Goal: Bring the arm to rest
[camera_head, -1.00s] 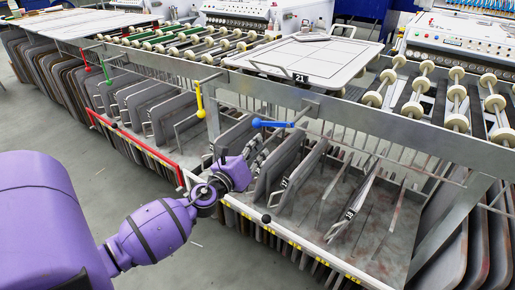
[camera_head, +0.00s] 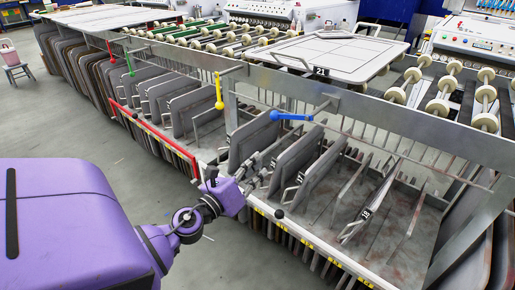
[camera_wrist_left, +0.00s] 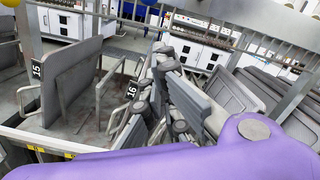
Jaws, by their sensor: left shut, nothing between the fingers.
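My left arm comes in from the lower left in the head view, with purple links and a purple wrist. Its grey left gripper (camera_head: 264,160) points up and away, at the front of the slotted rack (camera_head: 385,262), close to the numbered grey trays. The gripper also shows in the left wrist view (camera_wrist_left: 166,84), shut with nothing between its fingers. Whether it touches a tray beside it I cannot tell. My right gripper is in neither view.
Upright grey trays stand in the rack, one labelled 18 (camera_head: 372,203). A tray labelled 21 (camera_head: 345,52) lies on top. Blue (camera_head: 290,116) and yellow (camera_head: 219,92) handles stick out nearby. A red rail (camera_head: 160,138) edges the left section.

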